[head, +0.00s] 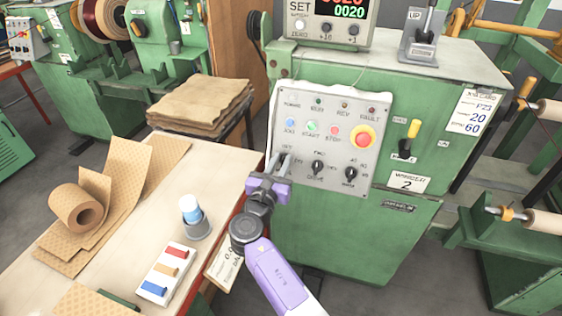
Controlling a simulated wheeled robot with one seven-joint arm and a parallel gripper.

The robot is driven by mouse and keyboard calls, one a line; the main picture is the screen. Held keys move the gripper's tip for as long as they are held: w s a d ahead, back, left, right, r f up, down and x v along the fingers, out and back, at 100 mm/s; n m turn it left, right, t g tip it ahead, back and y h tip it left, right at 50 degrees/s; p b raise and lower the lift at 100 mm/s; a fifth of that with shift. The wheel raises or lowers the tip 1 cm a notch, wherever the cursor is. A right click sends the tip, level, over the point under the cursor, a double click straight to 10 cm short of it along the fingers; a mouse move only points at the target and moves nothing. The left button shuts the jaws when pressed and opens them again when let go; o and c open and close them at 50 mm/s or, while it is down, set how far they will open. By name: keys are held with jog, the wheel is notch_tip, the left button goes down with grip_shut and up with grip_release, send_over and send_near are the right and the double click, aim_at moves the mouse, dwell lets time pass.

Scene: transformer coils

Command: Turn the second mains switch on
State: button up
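The green winding machine labelled 2 (407,184) carries a grey control panel (375,110) with lamps, buttons and a row of rotary switches along its lower edge. My gripper (278,163) is at the panel's lower left corner, over the leftmost switch position, under small print that seems to read OFF. It hides most of that switch, so its setting and any contact cannot be told. The finger gap is too small to judge. Two black rotary knobs, the middle knob (318,168) and the right knob (351,174), show clear of my gripper.
A red emergency button (364,136) and a yellow-handled lever (410,139) are to the right. A wooden table (125,217) at left holds a paper roll (77,206), a cup (196,225) and a white block with coloured bars (167,273). Another green machine (80,103) stands behind.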

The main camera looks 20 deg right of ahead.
grip_shut()
jog(key=shift+m+b, duration=0.4)
jog(key=shift+b, duration=0.05)
jog(key=m+b, duration=0.1)
jog(key=m+g+h+b, duration=0.1)
jog(key=m, duration=0.1)
jog(key=shift+f+m+b, duration=0.2)
jog(key=shift+m+b, duration=0.1)
jog(key=shift+b, duration=0.05)
jog(key=m+g+b, duration=0.1)
jog(key=m, duration=0.3)
jog(key=m+g+h+b, duration=0.1)
jog(key=m+g+b, duration=0.1)
jog(key=m, duration=0.2)
jog(key=m+g+b, duration=0.2)
jog(key=m, duration=0.2)
jog(key=shift+s+d, duration=0.2)
jog(key=shift+s, duration=0.05)
jog(key=shift+s+f+m+g+b, duration=0.1)
jog(key=shift+m+g, duration=0.15)
jog(key=shift+m, duration=0.5)
jog(key=shift+w+f+m+g+b, duration=0.15)
jog(key=shift+m+g, duration=0.15)
jog(key=shift+m, duration=0.4)
jog(key=shift+s+r+m+g+b, duration=0.15)
jog(key=shift+m+g, duration=0.1)
jog(key=shift+m, duration=0.5)
jog(key=shift+f+y, duration=0.1)
jog(key=shift+y, duration=0.2)
